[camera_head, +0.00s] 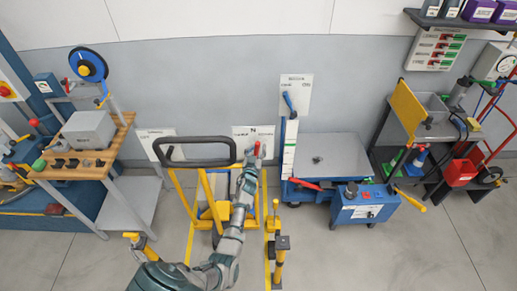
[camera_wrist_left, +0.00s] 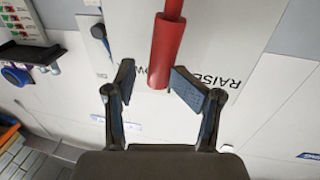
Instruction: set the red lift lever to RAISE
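The red lift lever (camera_wrist_left: 166,48) shows large in the left wrist view, in front of a white panel (camera_wrist_left: 225,45) lettered RAISE to the right of the lever. Other lettering behind the lever is partly hidden. In the head view the lever (camera_head: 257,149) is a small red piece at a white wall plate (camera_head: 240,133) behind the yellow-framed cart. My left gripper (camera_wrist_left: 154,72) is open, its two fingers on either side of the lever's end, with gaps showing; I see no grip. It shows in the head view (camera_head: 251,163) just below the lever. My right gripper is not in view.
A yellow cart with a black handle (camera_head: 195,141) stands close left of my left arm. A yellow post (camera_head: 280,262) stands right of it. A blue lift table (camera_head: 330,160) is further right, a wooden workbench (camera_head: 100,165) left. Floor is clear at lower right.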

